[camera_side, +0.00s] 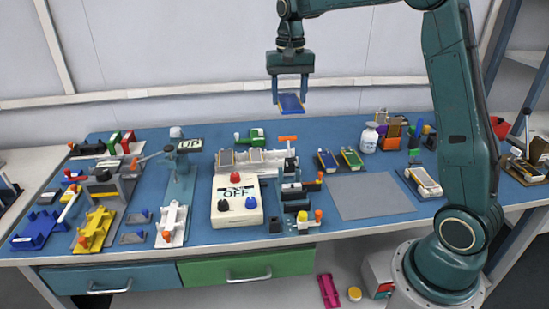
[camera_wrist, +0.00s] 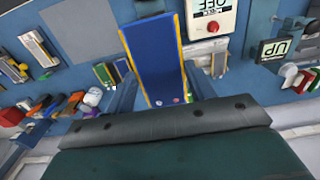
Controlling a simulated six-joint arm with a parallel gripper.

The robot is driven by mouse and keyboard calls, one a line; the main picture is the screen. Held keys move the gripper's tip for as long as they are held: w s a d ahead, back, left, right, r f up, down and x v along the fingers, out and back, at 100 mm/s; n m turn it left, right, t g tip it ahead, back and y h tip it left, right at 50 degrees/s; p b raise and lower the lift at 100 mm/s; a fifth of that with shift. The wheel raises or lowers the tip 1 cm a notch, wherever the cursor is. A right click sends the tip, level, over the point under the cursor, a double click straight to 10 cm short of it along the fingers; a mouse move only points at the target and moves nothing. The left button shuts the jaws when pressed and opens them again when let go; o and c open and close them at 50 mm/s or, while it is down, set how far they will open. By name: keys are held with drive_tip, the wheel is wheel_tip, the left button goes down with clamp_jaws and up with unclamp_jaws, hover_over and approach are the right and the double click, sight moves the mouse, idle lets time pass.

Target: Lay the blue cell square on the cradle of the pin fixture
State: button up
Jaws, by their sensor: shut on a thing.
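My gripper (camera_side: 290,98) is high above the bench in the side view, shut on the blue cell (camera_side: 291,104). The cell is a flat blue pouch with yellow long edges; in the wrist view the blue cell (camera_wrist: 158,58) reaches out between my two fingers, slightly tilted in the picture. It touches nothing below. Several fixtures stand on the bench, and I cannot tell for certain which is the pin fixture. A dark fixture with orange knobs (camera_side: 293,198) stands right of the white OFF box, and a white cradle (camera_side: 172,227) stands to the left.
The white OFF box (camera_side: 237,205) is at mid bench; it also shows in the wrist view (camera_wrist: 212,17). A post with a display (camera_side: 189,145) rises left of it. Two cells (camera_side: 339,159) lie right of the fixtures. A grey mat (camera_side: 366,197) is bare. A white bottle (camera_side: 368,139) stands behind.

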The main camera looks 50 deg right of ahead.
sight(302, 110)
drive_tip(key=s+a, duration=0.1)
drive_tip(key=s, duration=0.1)
drive_tip(key=s+a+f, duration=0.1)
drive_tip(key=s+a, duration=0.2)
drive_tip(key=s, duration=0.1)
drive_tip(key=shift+s+a+f, duration=0.15)
drive_tip(key=shift+s+a, duration=0.2)
wheel_tip(302, 110, down, 18)
drive_tip(key=shift+s, duration=0.1)
idle(0.3)
drive_tip(key=shift+f, duration=3.4)
drive_tip(key=shift+f, duration=0.15)
